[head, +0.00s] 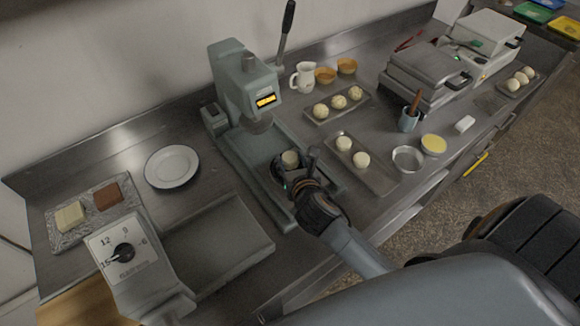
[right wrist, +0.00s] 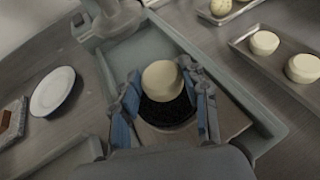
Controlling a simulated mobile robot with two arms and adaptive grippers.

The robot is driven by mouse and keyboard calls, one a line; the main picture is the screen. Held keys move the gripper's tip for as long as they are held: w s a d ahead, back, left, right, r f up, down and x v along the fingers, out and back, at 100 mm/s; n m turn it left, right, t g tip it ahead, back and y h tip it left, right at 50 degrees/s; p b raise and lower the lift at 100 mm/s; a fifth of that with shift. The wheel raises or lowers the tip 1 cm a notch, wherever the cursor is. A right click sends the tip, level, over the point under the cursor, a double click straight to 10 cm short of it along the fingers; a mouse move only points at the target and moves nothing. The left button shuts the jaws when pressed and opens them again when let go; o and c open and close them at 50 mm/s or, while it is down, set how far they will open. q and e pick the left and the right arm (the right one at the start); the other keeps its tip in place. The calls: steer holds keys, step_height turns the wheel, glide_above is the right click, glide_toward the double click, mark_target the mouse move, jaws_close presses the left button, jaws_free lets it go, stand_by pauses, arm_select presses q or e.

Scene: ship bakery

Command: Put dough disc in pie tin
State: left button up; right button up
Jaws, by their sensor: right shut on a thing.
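A thick, pale dough disc (head: 290,158) is at the press, over a dark round plate; it also shows in the right wrist view (right wrist: 162,80). My right gripper (head: 296,168) is shut on the disc, with one blue-grey finger on each side. The dark plate (right wrist: 168,112) lies below the disc; whether the disc touches it, I cannot tell. A round, shiny, empty metal tin (head: 408,158) stands right of the press near the counter's front edge. A similar tin (head: 433,145) beside it holds something yellow. My left gripper is not in view.
The grey-green press (head: 245,85) with its upright lever stands behind my gripper. Trays with dough pieces (head: 378,179) (head: 318,118) lie to its right. A blue cup (head: 408,121) with a wooden handle stands behind the empty tin. A white plate (head: 172,167) is at left.

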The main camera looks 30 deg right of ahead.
mark_target(290, 167)
steer(key=shift+w+f, duration=0.15)
steer(key=shift+f, duration=0.8)
steer(key=shift+w+f, duration=0.1)
steer(key=shift+f, duration=0.8)
steer(key=shift+f, duration=0.15)
steer(key=o, duration=0.9)
steer(key=shift+c, duration=0.2)
steer(key=b+v, duration=0.1)
steer(key=v, duration=1.1)
steer(key=shift+b, duration=0.4)
